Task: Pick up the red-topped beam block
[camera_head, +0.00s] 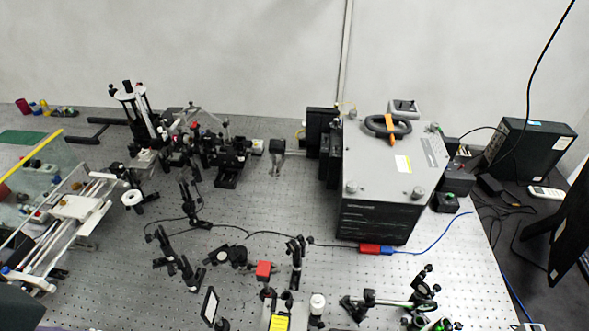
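A small red-topped block (264,269), which looks like the beam block, stands near the bottom centre of the optical table. Neither of my grippers can be made out in the head view, and nothing is seen touching the block.
Post-mounted optics (297,256) stand close right of the block, and a framed plate (209,305) stands lower left. A large grey instrument (385,165) and a red-blue connector (375,249) lie right. Bare table shows centrally.

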